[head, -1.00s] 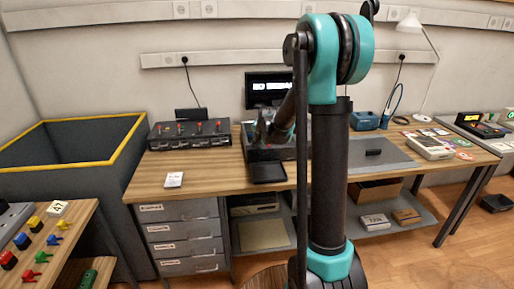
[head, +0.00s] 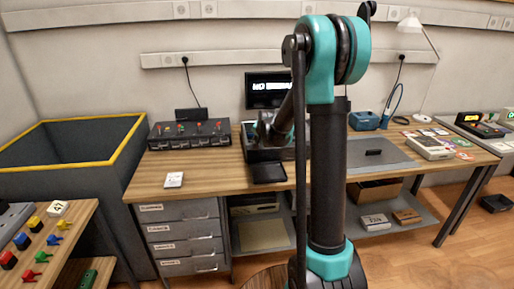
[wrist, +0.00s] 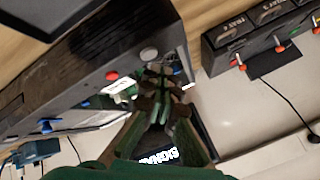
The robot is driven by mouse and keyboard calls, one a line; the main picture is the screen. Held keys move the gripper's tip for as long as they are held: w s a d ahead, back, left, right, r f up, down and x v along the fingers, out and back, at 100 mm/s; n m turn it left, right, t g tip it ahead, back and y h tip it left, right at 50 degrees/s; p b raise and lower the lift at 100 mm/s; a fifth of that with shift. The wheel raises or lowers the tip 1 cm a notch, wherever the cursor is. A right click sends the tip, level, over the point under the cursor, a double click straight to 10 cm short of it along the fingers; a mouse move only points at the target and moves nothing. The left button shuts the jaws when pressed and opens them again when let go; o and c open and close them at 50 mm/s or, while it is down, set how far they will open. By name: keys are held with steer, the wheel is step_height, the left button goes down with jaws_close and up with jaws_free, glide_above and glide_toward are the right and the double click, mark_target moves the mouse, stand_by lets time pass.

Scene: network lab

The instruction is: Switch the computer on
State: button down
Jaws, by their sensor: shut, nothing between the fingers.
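The computer (head: 262,154) is a dark, flat box on the wooden desk, partly hidden behind my arm. In the wrist view its dark face (wrist: 60,85) carries a round grey button (wrist: 149,54), a red button (wrist: 112,75) and blue parts. My gripper (wrist: 156,73) is shut and empty, its fingertips at this face just beside the grey button. I cannot tell whether they touch it. The monitor (head: 268,88) behind is lit with white text on black; the word "SIGNAL" shows on its screen in the wrist view (wrist: 160,156).
A dark box with red-tipped switches (head: 190,134) stands left on the desk; it also shows at the right of the wrist view (wrist: 270,40). A black flat tray (head: 269,173) lies in front of the computer.

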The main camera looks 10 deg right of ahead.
steer(key=shift+f, duration=0.1)
stand_by(0.6)
steer(key=shift+f, duration=0.3)
